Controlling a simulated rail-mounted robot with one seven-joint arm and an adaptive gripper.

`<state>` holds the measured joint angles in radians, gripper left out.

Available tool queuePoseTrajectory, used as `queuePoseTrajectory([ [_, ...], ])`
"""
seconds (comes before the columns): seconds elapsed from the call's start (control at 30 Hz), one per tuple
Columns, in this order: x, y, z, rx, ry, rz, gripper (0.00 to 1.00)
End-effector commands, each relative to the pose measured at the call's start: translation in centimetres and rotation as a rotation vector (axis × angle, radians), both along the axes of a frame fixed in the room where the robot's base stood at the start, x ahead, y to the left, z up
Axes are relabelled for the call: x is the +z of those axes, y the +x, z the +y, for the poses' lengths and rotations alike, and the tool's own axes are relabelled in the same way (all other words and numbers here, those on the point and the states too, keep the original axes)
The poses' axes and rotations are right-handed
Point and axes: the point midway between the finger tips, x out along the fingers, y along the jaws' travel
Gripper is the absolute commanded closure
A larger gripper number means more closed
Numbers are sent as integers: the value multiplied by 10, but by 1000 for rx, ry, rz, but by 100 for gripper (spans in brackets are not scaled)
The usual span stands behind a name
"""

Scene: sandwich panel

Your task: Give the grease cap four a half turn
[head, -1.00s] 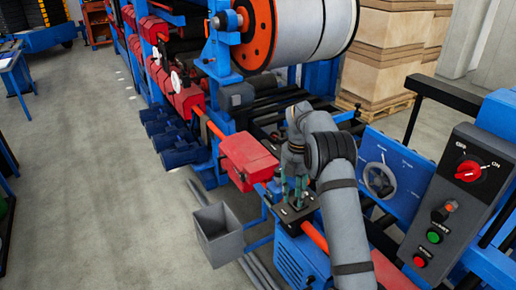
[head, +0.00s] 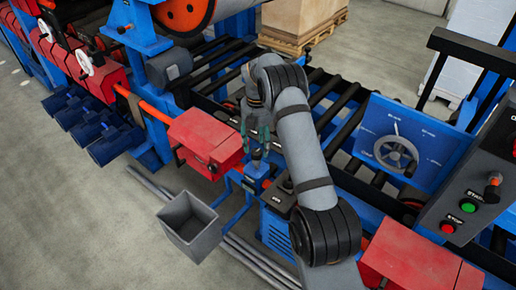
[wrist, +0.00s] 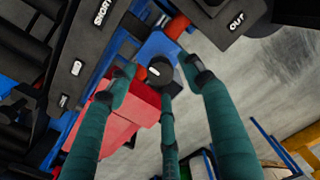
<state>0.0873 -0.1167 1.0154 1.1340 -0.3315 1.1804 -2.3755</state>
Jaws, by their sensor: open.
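A dark round cap (wrist: 160,70) sits on a blue block (wrist: 158,47) in the wrist view. It looks like a grease cap, but I can read no number on it. My gripper (wrist: 160,82) is open, with its three teal fingers spread around the cap in that view. I cannot tell whether they touch it. In the head view my gripper (head: 256,148) points down over a small blue post (head: 256,170), just right of a red housing (head: 207,138). The cap is small and partly hidden by the fingers there.
Dark labelled boxes flank the block in the wrist view, one marked OUT (wrist: 225,20). A grey open bin (head: 188,225) stands on the floor in the head view. A handwheel panel (head: 405,145) and a button console (head: 470,205) are to the right.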

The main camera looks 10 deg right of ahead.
Motion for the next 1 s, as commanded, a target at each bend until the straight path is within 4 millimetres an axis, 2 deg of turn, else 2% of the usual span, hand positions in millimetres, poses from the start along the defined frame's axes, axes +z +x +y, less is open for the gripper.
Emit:
queuePoseTrajectory([
  [0.2, -23, -1, 2, 3, 1, 1, 49],
  [0.57, -29, 0, 1, 2, 1, -1, 50],
  [1.0, -29, 0, 1, 2, 1, -1, 75],
])
